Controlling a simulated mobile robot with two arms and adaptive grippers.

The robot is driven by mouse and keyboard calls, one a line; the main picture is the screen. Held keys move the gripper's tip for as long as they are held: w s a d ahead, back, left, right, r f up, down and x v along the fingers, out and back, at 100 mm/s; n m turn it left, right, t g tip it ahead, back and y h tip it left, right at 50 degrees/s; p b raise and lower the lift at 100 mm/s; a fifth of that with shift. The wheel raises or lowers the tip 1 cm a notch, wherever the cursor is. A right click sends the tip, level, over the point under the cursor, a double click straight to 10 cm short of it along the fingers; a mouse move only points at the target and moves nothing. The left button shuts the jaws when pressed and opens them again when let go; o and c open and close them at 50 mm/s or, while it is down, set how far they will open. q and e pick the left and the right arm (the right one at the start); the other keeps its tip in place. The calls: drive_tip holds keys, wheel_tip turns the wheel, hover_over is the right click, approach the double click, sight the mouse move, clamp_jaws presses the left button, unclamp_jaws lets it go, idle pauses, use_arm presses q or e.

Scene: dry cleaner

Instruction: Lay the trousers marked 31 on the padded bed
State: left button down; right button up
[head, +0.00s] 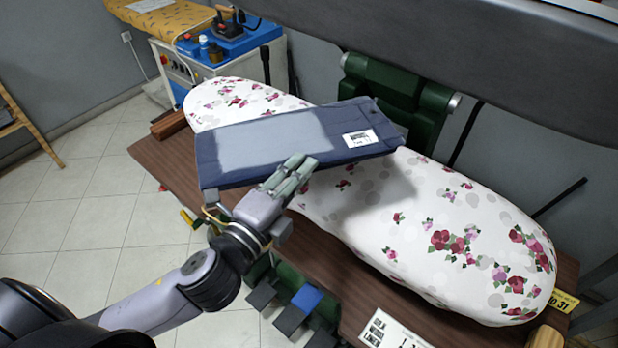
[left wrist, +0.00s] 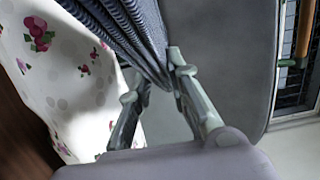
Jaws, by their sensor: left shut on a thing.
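The folded dark blue trousers (head: 270,142), with a white tag (head: 360,138) near their right end, are held above the left-middle part of the padded bed (head: 430,225). The tag's number is too small to read. My left gripper (head: 290,172) is shut on the near edge of the trousers. In the left wrist view the dark cloth (left wrist: 125,35) hangs between the fingers (left wrist: 155,85), with the floral cover (left wrist: 70,80) beside it. My right gripper is not in view.
A dark upper press plate (head: 480,60) overhangs the bed from the back right. A green bracket (head: 385,90) stands behind the bed. A white card (head: 392,330) and a yellow "31" label (head: 563,301) are on the brown table (head: 165,160). The bed's right half is clear.

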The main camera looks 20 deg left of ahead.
use_arm(q)
wheel_tip(320, 180, up, 5)
drive_tip(key=w+d+m+h+p, duration=0.1)
drive_tip(key=d+h, duration=0.1)
wheel_tip(320, 180, down, 20)
drive_tip(key=b, duration=0.9)
drive_tip(key=shift+w+d+g, duration=0.15)
drive_tip(key=shift+d+g, duration=0.05)
drive_tip(key=shift+g, duration=0.1)
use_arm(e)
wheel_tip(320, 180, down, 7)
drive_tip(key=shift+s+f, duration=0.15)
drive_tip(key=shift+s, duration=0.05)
use_arm(q)
drive_tip(key=shift+r, duration=0.1)
drive_tip(key=c, duration=1.5)
unclamp_jaws()
